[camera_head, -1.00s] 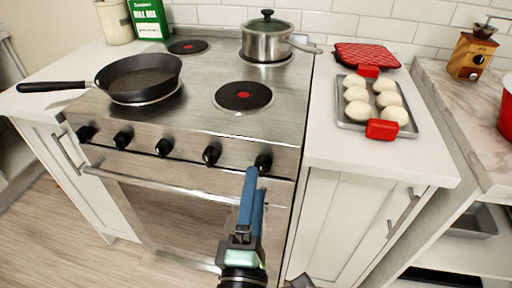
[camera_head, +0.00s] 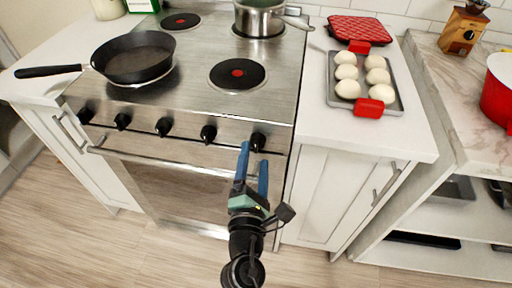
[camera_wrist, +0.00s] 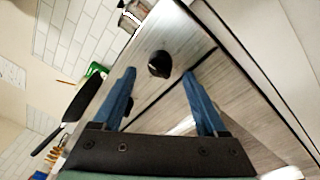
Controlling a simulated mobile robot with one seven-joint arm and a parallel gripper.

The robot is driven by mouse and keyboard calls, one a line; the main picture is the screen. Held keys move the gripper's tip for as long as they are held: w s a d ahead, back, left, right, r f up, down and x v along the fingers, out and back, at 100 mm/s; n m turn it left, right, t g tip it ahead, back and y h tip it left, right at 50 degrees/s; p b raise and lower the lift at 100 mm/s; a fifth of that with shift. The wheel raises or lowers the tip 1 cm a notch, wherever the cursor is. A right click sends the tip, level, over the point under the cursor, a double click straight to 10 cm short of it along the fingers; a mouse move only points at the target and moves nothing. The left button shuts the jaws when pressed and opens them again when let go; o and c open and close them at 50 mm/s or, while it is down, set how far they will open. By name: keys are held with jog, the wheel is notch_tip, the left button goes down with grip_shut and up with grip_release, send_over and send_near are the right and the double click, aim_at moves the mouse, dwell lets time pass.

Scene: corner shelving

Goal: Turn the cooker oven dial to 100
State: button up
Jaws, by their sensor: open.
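The cooker (camera_head: 195,110) has a row of several black dials along its front panel. The rightmost dial (camera_head: 258,142) is just beyond my gripper (camera_head: 254,156); no number on it can be read. The frames do not show which dial is the oven's. In the wrist view the same dial (camera_wrist: 159,64) sits ahead of my gripper (camera_wrist: 159,75), roughly centred between the two blue fingers. The fingers are apart with nothing held between them. They appear short of the dial, though the exact gap is hard to tell.
The oven handle (camera_head: 180,165) runs below the dials, close to my fingers. A frying pan (camera_head: 135,58) and a pot (camera_head: 260,17) stand on the hob. A tray of buns (camera_head: 393,105) lies on the right counter. The floor in front is clear.

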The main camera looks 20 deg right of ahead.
aim_at(257, 143)
jog(key=shift+x, duration=1.5)
grip_shut()
